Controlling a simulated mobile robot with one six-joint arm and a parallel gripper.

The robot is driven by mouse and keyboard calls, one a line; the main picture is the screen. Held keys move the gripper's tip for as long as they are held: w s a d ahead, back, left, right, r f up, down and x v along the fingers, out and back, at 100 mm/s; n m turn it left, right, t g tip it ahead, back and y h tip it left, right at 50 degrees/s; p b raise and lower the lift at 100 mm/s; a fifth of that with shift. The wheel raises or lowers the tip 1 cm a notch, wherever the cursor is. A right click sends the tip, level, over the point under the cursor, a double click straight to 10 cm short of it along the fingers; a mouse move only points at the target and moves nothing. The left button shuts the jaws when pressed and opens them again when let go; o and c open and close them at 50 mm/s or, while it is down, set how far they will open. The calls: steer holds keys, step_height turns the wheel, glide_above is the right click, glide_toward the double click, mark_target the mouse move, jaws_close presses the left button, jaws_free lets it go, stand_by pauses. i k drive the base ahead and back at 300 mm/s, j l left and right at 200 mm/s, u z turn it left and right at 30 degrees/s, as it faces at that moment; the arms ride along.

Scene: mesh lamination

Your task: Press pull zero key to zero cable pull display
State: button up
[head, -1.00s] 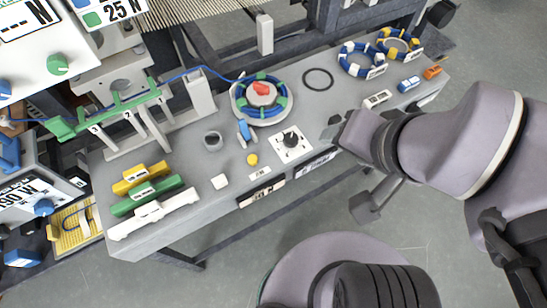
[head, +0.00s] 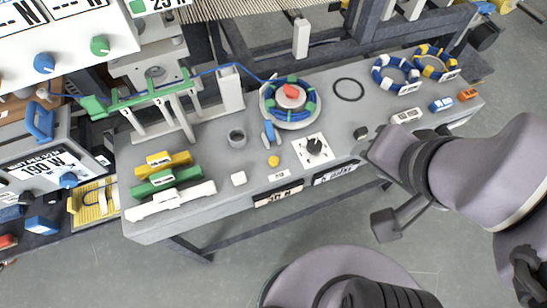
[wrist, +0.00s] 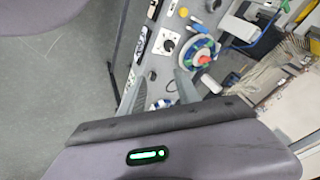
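A white panel (head: 75,65) at the upper left of the head view carries display windows with a large N, cut off by the frame's top edge. Below the windows are a round blue key or knob (head: 43,63) and a round green one (head: 100,45). I cannot read any label that tells which is the pull zero key, and the pull reading is cut off. My gripper (wrist: 160,88) shows two separated grey fingers in the wrist view, with nothing held between them.
The grey bench (head: 210,170) holds a blue-and-green cable reel (head: 290,100), a black knob (head: 314,146), a yellow button (head: 273,161) and coloured blocks (head: 165,180). A blue cable runs through a green guide (head: 130,100). A lower-left unit (head: 50,165) has another display. Floor is clear in front.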

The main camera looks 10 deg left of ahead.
mark_target(274, 161)
steer(key=k+j, duration=0.1)
steer(key=j, duration=0.4)
steer(key=k+j, duration=0.1)
steer(key=j, duration=0.4)
steer(key=k+j+z, duration=0.1)
steer(key=j, duration=0.4)
steer(key=k+j, duration=0.1)
steer(key=j, duration=0.4)
